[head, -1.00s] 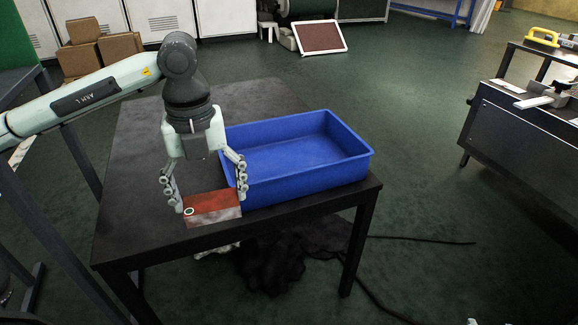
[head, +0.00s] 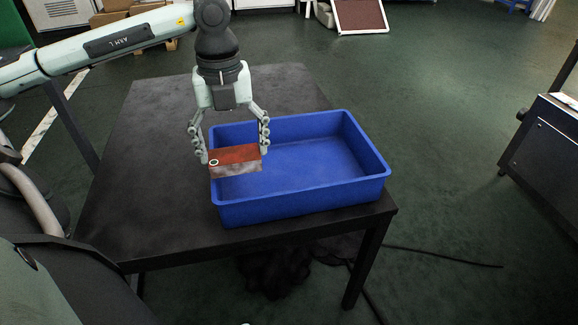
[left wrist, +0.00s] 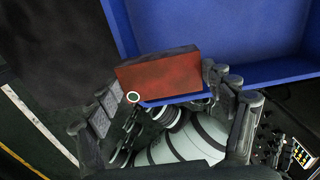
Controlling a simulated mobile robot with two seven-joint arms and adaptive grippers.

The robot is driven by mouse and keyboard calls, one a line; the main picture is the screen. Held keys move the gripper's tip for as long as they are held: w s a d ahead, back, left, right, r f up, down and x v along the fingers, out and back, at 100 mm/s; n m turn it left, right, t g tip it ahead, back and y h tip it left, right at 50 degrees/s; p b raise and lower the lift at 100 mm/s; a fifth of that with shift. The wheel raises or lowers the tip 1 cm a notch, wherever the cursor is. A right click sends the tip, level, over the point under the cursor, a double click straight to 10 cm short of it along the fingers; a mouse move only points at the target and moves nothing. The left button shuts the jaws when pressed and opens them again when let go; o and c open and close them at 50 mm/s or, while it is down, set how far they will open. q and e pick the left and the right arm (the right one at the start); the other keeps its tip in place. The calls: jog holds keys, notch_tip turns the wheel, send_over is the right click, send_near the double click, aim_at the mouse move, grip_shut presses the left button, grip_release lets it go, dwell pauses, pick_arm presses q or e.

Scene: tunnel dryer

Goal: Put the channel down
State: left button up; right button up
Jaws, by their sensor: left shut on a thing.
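The channel (head: 236,160) is a short piece with a rust-red face, a greyish lower face and a pale ring mark near its left end. My left gripper (head: 234,158) is shut on it, one finger at each end. In the head view it shows over the left part of the blue bin (head: 300,205). In the left wrist view the channel (left wrist: 160,75) lies between the fingers and overlaps the rim of the blue bin (left wrist: 220,75). I cannot tell how high above the bin it is. My right gripper is in neither view.
The blue bin stands empty on a dark table (head: 135,190), near its right edge. The table's left part is bare. A dark machine (head: 545,145) stands at the far right, across open green floor (head: 450,120).

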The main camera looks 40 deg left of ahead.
aim_at(254, 149)
pick_arm(q)
jog(key=w+d+f, duration=0.2)
jog(key=w, duration=0.1)
jog(key=shift+w, duration=0.1)
jog(key=w+d+f, duration=0.1)
jog(key=w+f, duration=0.1)
jog(key=w, duration=0.1)
jog(key=w+d+f, duration=0.1)
jog(key=w, duration=0.1)
jog(key=shift+w+d+f, duration=0.1)
jog(key=shift+d+f, duration=0.2)
jog(key=shift+f, duration=0.1)
notch_tip(254, 149, down, 4)
jog(key=shift+r, duration=0.1)
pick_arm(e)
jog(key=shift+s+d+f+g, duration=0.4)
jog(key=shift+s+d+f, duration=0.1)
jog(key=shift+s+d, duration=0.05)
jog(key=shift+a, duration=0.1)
pick_arm(q)
jog(key=o, duration=1.2)
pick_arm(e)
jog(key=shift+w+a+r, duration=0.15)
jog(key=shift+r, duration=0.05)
